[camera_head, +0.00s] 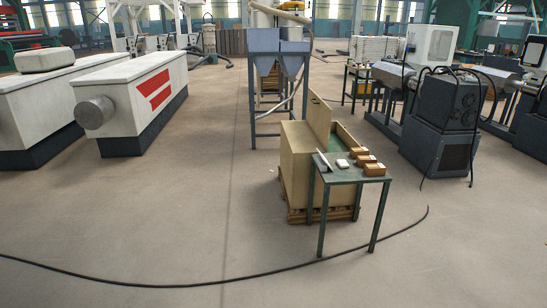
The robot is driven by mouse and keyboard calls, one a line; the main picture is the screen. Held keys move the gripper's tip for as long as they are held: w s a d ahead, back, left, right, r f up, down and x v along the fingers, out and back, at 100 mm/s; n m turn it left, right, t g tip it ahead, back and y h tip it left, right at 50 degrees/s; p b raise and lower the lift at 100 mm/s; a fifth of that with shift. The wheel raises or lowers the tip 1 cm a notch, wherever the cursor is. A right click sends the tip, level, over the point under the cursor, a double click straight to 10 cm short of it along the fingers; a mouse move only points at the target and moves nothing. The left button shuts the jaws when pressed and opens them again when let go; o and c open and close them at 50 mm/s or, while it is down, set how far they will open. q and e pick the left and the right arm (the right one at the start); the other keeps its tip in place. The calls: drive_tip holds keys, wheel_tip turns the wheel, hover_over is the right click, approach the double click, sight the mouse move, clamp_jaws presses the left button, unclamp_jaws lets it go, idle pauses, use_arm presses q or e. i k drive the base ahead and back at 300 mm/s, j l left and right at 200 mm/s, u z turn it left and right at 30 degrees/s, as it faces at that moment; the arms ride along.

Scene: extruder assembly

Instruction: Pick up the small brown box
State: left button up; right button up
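Small brown boxes lie on the right part of a small green table (340,177) right of centre, some way off. One brown box (374,169) is nearest the table's right edge. Another brown box (365,160) sits just behind it, and a further one (359,152) lies behind that. I cannot tell which of them is the task's box. Neither of my grippers is in view.
A small white item (342,163) and a thin pale upright piece (322,161) are also on the table. A large tan crate (297,165) on a pallet stands behind it. A black cable (190,285) crosses the floor in front. The near floor (200,230) is otherwise clear.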

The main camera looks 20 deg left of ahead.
sight(362, 150)
drive_tip(key=i+l+u, duration=1.2)
drive_tip(key=l+u, duration=0.2)
drive_tip(key=l, duration=0.15)
drive_tip(key=i+l, duration=0.15)
drive_tip(key=l, duration=0.25)
drive_tip(key=i+l, duration=0.15)
drive_tip(key=l, duration=0.2)
drive_tip(key=i+l, duration=0.15)
drive_tip(key=l, duration=0.25)
drive_tip(key=i+l, duration=0.2)
drive_tip(key=l, duration=0.15)
drive_tip(key=i+l+u, duration=0.1)
drive_tip(key=l, duration=0.3)
drive_tip(key=i+l, duration=0.2)
drive_tip(key=l, duration=0.15)
drive_tip(key=i, duration=0.5)
drive_tip(key=i+l+z, duration=0.5)
drive_tip(key=k+l, duration=0.05)
drive_tip(key=l, duration=0.1)
